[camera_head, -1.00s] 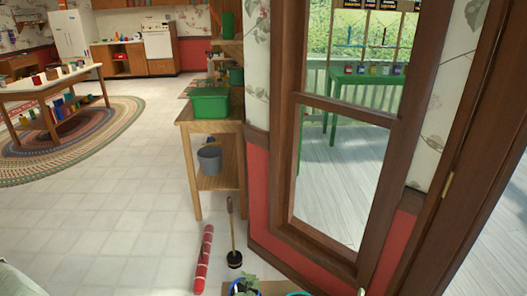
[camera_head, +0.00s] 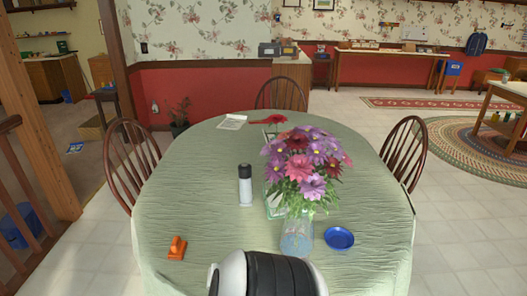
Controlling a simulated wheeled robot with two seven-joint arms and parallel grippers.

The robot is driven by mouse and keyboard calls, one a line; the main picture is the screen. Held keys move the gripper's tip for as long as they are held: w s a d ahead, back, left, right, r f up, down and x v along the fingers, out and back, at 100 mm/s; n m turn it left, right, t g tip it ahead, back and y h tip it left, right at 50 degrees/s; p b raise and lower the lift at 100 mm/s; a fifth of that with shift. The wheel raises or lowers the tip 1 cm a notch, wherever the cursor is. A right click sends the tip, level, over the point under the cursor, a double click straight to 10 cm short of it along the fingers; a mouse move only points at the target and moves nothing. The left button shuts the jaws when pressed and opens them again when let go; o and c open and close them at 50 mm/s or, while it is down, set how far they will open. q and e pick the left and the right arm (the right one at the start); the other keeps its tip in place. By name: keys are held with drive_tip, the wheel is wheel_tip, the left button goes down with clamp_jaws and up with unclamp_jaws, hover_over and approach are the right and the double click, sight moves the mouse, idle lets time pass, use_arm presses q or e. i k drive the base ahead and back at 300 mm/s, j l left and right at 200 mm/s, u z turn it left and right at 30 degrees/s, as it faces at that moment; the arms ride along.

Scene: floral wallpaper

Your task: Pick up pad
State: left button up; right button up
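A small pale pad or sheet with print on it (camera_head: 232,121) lies flat near the far edge of the table (camera_head: 190,200), left of the middle. It is small, so I cannot tell whether it is a pad or loose paper. Neither of my grippers is in view. Part of my own arm, white and black, shows at the bottom middle, well apart from the pad.
A vase of flowers (camera_head: 297,235), a black-and-white bottle (camera_head: 245,185), a blue dish (camera_head: 339,238) and an orange object (camera_head: 177,247) stand on the table. Chairs stand left (camera_head: 130,165), behind (camera_head: 281,93) and right (camera_head: 405,155). Open floor lies at the right.

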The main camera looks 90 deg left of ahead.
sight(215, 266)
drive_tip(key=u, duration=3.15)
